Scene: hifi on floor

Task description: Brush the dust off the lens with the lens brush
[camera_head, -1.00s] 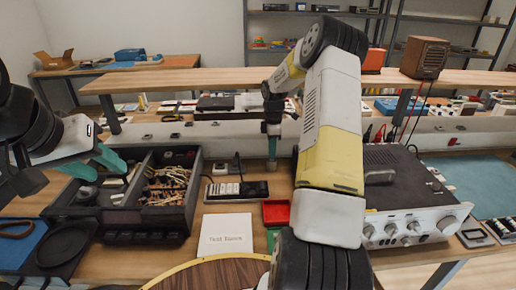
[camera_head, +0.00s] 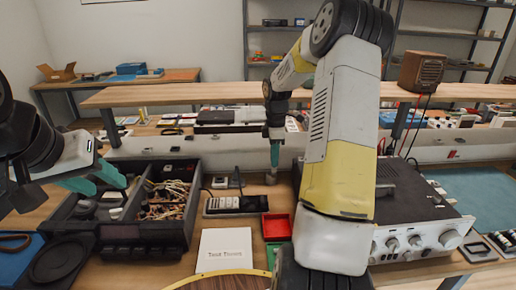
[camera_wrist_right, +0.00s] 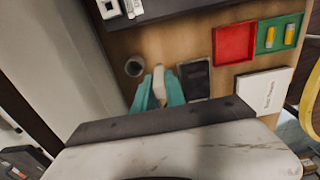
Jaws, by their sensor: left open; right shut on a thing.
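My right gripper (camera_head: 275,154) points down over the back of the bench, in front of the grey wall panel. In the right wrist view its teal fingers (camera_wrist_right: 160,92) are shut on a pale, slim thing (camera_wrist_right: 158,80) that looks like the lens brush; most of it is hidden. A small grey round cup (camera_head: 271,179) stands just below the fingers. In the wrist view the cup (camera_wrist_right: 134,66) is left of them, with a dark inside. My left gripper (camera_head: 98,180) is open and empty over the black parts box. I cannot make out the lens for certain.
The black divided box (camera_head: 150,230) holds wires and parts. A red tray (camera_head: 278,226), white card (camera_head: 224,249) and small black device (camera_head: 235,204) lie mid-bench. A silver-fronted amplifier (camera_head: 410,242) stands right of my arm. A black disc (camera_head: 60,262) lies front left.

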